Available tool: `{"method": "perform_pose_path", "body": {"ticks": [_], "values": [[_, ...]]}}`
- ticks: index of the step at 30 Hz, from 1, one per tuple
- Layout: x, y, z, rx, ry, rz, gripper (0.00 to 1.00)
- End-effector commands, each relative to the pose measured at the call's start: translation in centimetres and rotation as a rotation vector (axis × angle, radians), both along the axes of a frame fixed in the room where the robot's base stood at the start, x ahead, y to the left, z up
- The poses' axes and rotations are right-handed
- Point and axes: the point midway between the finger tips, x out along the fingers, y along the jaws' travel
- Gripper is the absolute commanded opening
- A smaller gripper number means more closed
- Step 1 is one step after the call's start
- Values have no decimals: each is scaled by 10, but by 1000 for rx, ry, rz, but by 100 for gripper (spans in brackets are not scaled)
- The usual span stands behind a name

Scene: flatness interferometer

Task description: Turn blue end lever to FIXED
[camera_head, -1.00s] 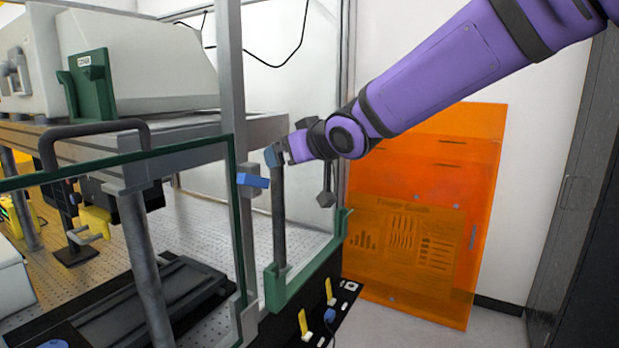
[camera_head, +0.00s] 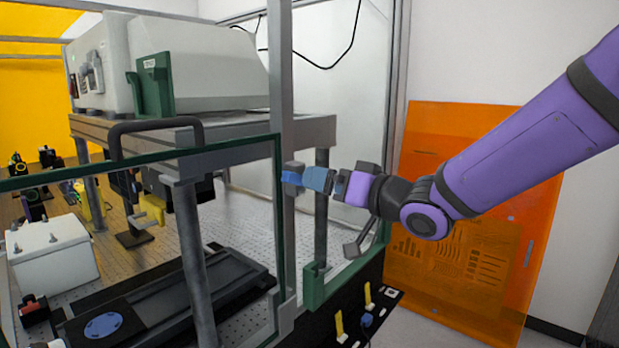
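A blue lever-like piece (camera_head: 292,178) juts from a grey block on the upright metal post of the green-edged frame, at picture centre. My gripper (camera_head: 322,180) is level with it, reaching in from the right. Another blue part sits at the gripper's tip, and I cannot tell whether it is a fingertip or the lever's end. The gripper appears to be at or touching the blue piece, and its fingers are too small and overlapped to show open or shut. A small blue knob (camera_head: 366,320) sits low on a black strip. No FIXED marking is readable.
Two yellow levers (camera_head: 340,326) stand on the black strip (camera_head: 385,310) below. A green-edged clear panel (camera_head: 232,153) with a dark handle stands left of the post. A translucent orange sheet (camera_head: 470,200) leans behind my arm. A white instrument (camera_head: 215,55) sits on the upper shelf.

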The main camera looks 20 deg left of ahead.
Motion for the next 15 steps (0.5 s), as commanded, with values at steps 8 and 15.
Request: {"method": "perform_pose_path", "body": {"ticks": [8,15], "values": [[16,40,0,1,1,1,100],[22,53,0,-1,-1,-1,100]]}}
